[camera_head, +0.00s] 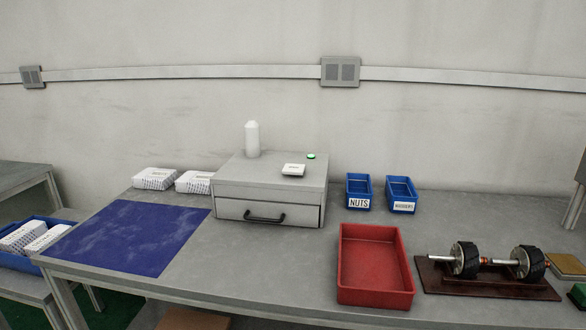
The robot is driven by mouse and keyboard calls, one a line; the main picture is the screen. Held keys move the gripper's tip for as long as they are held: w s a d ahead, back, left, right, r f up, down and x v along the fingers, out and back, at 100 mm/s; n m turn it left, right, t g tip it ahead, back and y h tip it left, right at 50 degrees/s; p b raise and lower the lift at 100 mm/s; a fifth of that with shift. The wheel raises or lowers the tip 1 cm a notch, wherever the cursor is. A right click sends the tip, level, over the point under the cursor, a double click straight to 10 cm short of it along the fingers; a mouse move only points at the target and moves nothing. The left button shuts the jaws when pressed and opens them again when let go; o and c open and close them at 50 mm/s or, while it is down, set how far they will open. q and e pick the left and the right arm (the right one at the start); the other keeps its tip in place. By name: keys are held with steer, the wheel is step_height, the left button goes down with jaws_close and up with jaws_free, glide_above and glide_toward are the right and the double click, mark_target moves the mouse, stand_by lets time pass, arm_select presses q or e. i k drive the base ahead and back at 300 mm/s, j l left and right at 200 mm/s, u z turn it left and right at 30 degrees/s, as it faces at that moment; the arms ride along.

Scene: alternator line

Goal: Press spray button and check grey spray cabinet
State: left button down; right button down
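The grey spray cabinet (270,188) stands at the back middle of the table. Its front drawer (231,211) with a black handle (264,217) looks shut. A round green button (311,156) sits on its top at the back right. A white rounded cylinder (252,138) stands at the top's back left. The inside of the cabinet is hidden. Neither of my grippers shows in the head view.
A blue mat (128,236) lies left on the table (250,262). An empty red bin (374,264), blue nuts and washers bins (401,194) and a brown stand (485,285) with black rotors are at right. White cartons (155,178) stand left of the cabinet. The table's front middle is clear.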

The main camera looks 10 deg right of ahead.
mark_target(292, 170)
steer(key=i+j+z, duration=0.3)
steer(key=i+j, duration=0.15)
steer(key=j, duration=0.2)
steer(key=i+j+z, duration=0.2)
steer(key=j, duration=0.2)
steer(key=i+j+z, duration=0.15)
steer(key=j, duration=0.2)
